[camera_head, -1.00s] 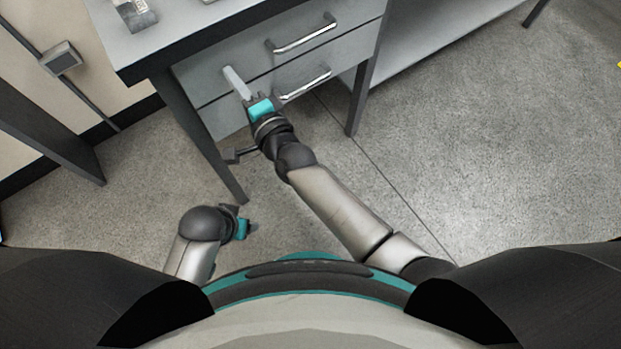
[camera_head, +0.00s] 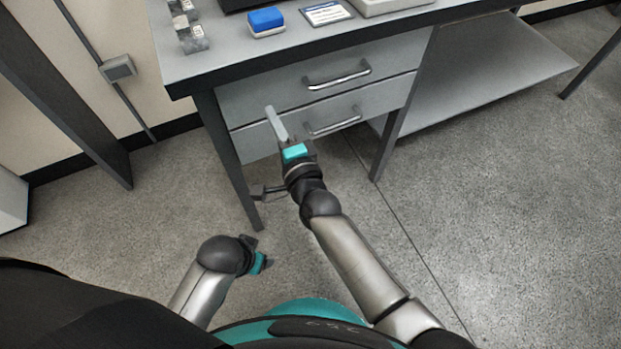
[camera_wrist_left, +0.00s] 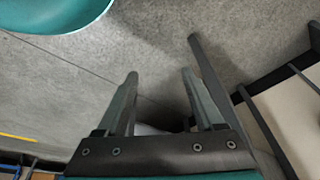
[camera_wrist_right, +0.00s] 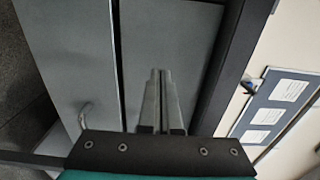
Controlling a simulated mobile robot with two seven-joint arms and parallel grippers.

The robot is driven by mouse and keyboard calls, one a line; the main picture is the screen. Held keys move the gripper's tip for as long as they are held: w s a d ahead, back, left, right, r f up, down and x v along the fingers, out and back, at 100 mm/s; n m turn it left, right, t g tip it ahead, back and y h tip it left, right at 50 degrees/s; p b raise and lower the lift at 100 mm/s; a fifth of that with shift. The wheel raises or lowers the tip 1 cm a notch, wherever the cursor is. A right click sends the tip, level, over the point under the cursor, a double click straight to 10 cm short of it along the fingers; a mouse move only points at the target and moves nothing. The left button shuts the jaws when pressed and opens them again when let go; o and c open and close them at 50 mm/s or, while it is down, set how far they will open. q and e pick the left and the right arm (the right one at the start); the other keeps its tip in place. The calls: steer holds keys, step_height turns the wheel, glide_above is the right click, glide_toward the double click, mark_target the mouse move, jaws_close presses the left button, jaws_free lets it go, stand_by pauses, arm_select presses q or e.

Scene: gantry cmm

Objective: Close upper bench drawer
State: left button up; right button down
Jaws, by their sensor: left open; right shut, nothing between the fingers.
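The upper bench drawer (camera_head: 291,87) is a grey front with a silver bar handle (camera_head: 337,75), under the bench top. Its front looks about flush with the lower drawer (camera_head: 377,100), which has its own handle (camera_head: 332,121). My right gripper (camera_head: 271,110) is shut and empty. Its fingertips are in front of the left part of the drawer fronts; I cannot tell whether they touch. The right wrist view shows the shut fingers (camera_wrist_right: 158,75) in front of the grey fronts and the dark gap between them. My left gripper (camera_wrist_left: 160,85) is open and empty, low over the floor.
The bench top (camera_head: 225,55) carries a blue-topped block (camera_head: 266,21), a label card (camera_head: 326,13) and small metal blocks (camera_head: 190,36). Dark bench legs (camera_head: 229,160) flank the drawers. A low shelf (camera_head: 480,75) lies right. The floor in front is open.

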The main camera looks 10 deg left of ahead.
arm_select(q)
steer(key=s+a+f+p, duration=0.1)
steer(key=s+f+p, duration=0.2)
steer(key=f, duration=0.3)
steer(key=shift+s+f+g, duration=0.15)
steer(key=shift+s+g, duration=0.25)
arm_select(e)
steer(key=v, duration=1)
steer(key=shift+s+d, duration=0.2)
